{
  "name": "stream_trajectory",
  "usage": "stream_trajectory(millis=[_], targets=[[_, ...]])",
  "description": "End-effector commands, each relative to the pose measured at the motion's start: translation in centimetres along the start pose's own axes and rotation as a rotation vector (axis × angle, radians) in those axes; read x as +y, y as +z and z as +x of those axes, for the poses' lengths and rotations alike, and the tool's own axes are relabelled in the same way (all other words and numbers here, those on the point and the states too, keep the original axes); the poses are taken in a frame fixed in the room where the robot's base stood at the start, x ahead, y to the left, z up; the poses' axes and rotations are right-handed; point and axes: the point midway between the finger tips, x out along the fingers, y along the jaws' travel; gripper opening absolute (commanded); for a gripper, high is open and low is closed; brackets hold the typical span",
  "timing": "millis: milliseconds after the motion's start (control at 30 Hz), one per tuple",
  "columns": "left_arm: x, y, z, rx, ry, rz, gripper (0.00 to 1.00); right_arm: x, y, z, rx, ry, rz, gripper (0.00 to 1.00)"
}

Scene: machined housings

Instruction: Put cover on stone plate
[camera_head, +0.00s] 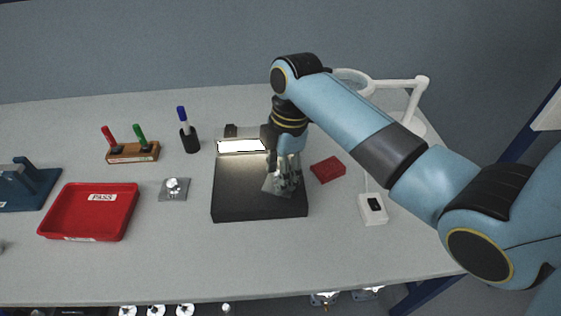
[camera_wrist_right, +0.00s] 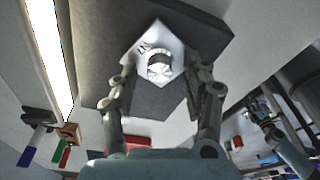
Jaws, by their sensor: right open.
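The stone plate (camera_head: 235,195) is a thick dark block in the middle of the table. In the right wrist view it shows as a dark slab (camera_wrist_right: 92,38). The cover, a pale square metal plate with a round knob (camera_wrist_right: 160,55), appears to lie on the stone plate, turned at an angle; in the head view it is partly hidden by my gripper (camera_head: 272,187). My right gripper (camera_head: 289,184) is over the right part of the stone plate. Its two fingers (camera_wrist_right: 160,92) are open, one on each side of the cover. My left gripper is out of view.
A lit lamp bar (camera_head: 241,146) stands at the stone plate's back edge. A red block (camera_head: 327,169) lies close on the right. A similar square metal part with a knob (camera_head: 173,189) and a red PASS tray (camera_head: 88,213) are on the left. The front table strip is clear.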

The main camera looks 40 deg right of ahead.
Motion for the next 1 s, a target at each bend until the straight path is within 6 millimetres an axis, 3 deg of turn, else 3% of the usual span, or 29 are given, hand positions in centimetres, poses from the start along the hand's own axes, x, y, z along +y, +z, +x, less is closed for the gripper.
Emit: stream_trajectory(millis=[167,533,700,1000], targets=[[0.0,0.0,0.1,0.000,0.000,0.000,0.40,0.1,0.0,-2.5,-0.001,0.005,-0.002,0.47],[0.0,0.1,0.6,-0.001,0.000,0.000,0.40,0.2,0.0,-10.3,-0.001,0.005,-0.001,0.47],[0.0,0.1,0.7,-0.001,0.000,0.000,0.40,0.1,0.0,-11.8,-0.001,0.001,0.000,0.47],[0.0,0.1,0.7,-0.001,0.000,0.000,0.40,0.1,0.0,-12.0,0.000,0.001,0.000,0.47]])
